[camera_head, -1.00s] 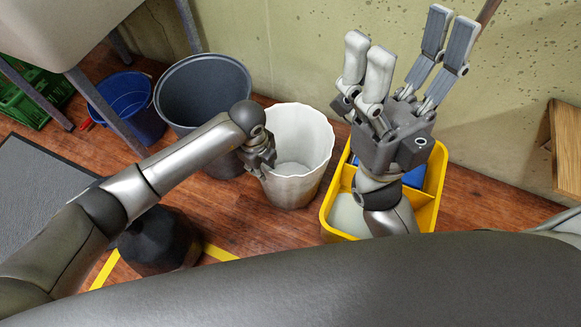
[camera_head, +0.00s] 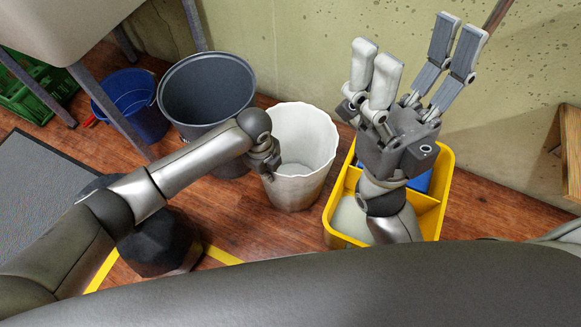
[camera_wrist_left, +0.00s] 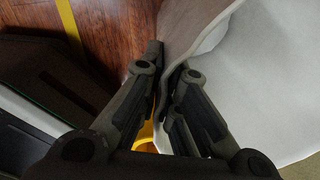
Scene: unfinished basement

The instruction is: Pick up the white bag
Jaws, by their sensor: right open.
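The white bag (camera_head: 310,150) stands upright like an open bin with a wavy rim, on the wooden floor in the head view. My left gripper (camera_head: 270,165) is at its near left side. In the left wrist view my left gripper (camera_wrist_left: 167,65) has its fingers close together on either side of the pale wall of the bag (camera_wrist_left: 265,75), pinching it. My right gripper (camera_head: 418,48) is open and empty, fingers pointing up, above the yellow caddy.
A yellow divided caddy (camera_head: 432,215) stands right of the bag. A dark grey bin (camera_head: 205,90) and a blue bucket (camera_head: 138,105) stand to the left. A black object (camera_head: 160,245) is on the floor near my left arm. A wall is behind.

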